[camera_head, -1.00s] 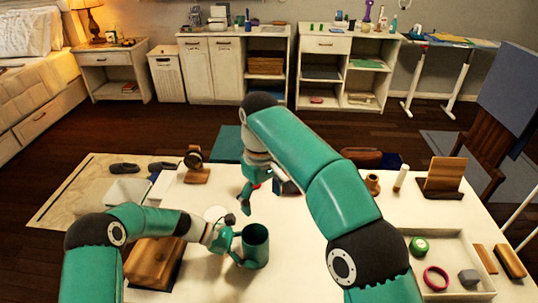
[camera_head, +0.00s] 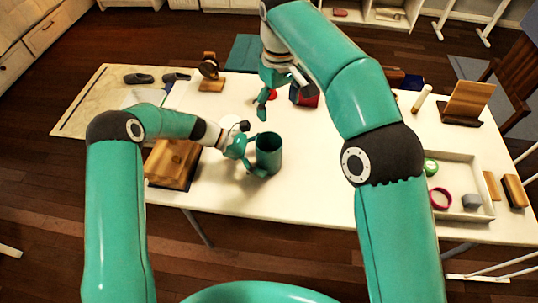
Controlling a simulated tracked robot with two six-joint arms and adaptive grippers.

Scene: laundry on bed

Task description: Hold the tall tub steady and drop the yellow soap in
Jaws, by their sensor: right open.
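The tall tub (camera_head: 269,155) is a dark teal cylinder, upright on the white table, with its open top facing up. My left gripper (camera_head: 250,151) is at the tub's left side, its fingers close against it. Whether they are shut on the tub is unclear. My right gripper (camera_head: 283,99) is open, pointing down behind the tub and apart from it. I see nothing between its fingers. I cannot make out any yellow soap; my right arm and gripper cover part of the table's far side.
A red and dark blue box (camera_head: 305,97) is by my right gripper. A wooden block (camera_head: 172,163) lies left of the tub. A white tray (camera_head: 462,158) with small items is at the right. A wooden stand (camera_head: 467,101) is behind it. The table's front middle is clear.

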